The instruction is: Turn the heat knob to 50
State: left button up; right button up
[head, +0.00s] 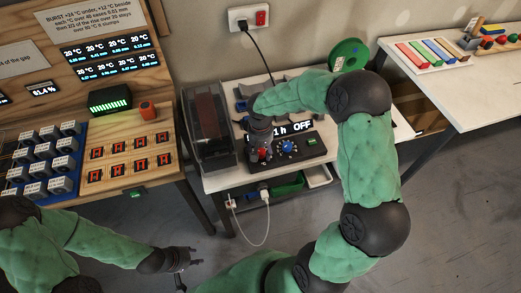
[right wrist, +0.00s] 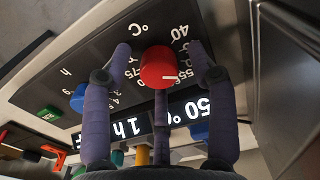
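The red heat knob (right wrist: 157,66) sits on the dark panel (right wrist: 105,82), inside a °C scale, with a white pointer line on its edge. The display (right wrist: 190,112) beside it reads 50° and 1 h upside down in the right wrist view. My right gripper (right wrist: 161,58) is open, with fingers either side of the knob and gaps visible between fingers and knob. In the head view my right gripper (head: 262,150) hangs over the panel's left part and partly covers the display. My left gripper (head: 190,262) is open and empty, low over the floor.
A blue knob (head: 287,146) and a green button (head: 312,142) sit right of the red knob. A dark box with a spool (head: 208,125) stands left of the panel. My right arm hides part of the table. A wooden bench (head: 165,190) stands at left.

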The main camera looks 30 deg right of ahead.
aim_at(261, 152)
jog(key=shift+r, duration=0.1)
notch_tip(261, 152, up, 12)
dwell(0.5)
jog(key=shift+s+f, duration=0.1)
jog(key=shift+f, duration=0.1)
dwell(0.3)
